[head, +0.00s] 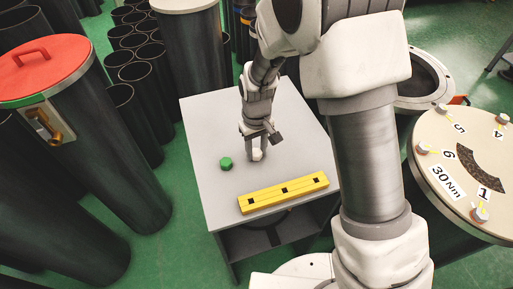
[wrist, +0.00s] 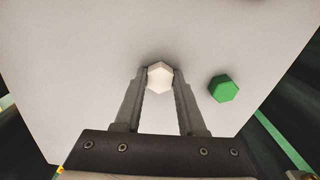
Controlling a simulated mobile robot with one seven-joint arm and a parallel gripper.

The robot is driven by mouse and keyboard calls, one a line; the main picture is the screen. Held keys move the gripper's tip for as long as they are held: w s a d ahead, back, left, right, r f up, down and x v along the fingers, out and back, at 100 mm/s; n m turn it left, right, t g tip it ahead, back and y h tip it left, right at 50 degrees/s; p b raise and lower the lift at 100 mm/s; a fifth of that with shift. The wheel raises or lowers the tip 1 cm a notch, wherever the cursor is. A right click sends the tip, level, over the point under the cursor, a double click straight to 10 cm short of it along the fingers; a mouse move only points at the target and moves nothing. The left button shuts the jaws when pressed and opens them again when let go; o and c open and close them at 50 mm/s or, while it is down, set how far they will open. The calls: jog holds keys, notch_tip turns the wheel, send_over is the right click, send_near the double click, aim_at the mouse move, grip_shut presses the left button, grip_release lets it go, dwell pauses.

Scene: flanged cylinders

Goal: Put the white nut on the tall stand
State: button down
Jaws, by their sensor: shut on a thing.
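The white nut (head: 257,154) is between the fingertips of my gripper (head: 257,151), low over the grey table (head: 215,115). In the wrist view, the hexagonal white nut (wrist: 160,76) sits at the tips of both fingers, and my gripper (wrist: 160,80) is shut on it. I cannot tell whether the nut touches the tabletop. The frames do not make clear which thing is the tall stand. A tall dark cylinder with a pale top (head: 190,40) stands behind the table.
A green nut (head: 226,164) and a yellow bar with square holes (head: 284,193) lie on the table. A red-lidded cylinder (head: 95,120) stands left. A numbered flange (head: 445,150) with bolts is right. Several black tubes (head: 140,75) stand behind.

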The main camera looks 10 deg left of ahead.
aim_at(257, 152)
jog(key=shift+f, duration=0.2)
jog(key=c, duration=0.5)
grip_release()
notch_tip(257, 152, up, 12)
jog(key=s+d+r+m+t, duration=0.25)
jog(key=s+d+r, duration=0.35)
jog(key=d+r, duration=0.55)
jog(key=s+d+r+m+t, duration=0.3)
jog(key=s+d, duration=0.5)
jog(key=s, duration=0.3)
jog(key=shift+d+r+m, duration=0.2)
jog(key=shift+m, duration=0.35)
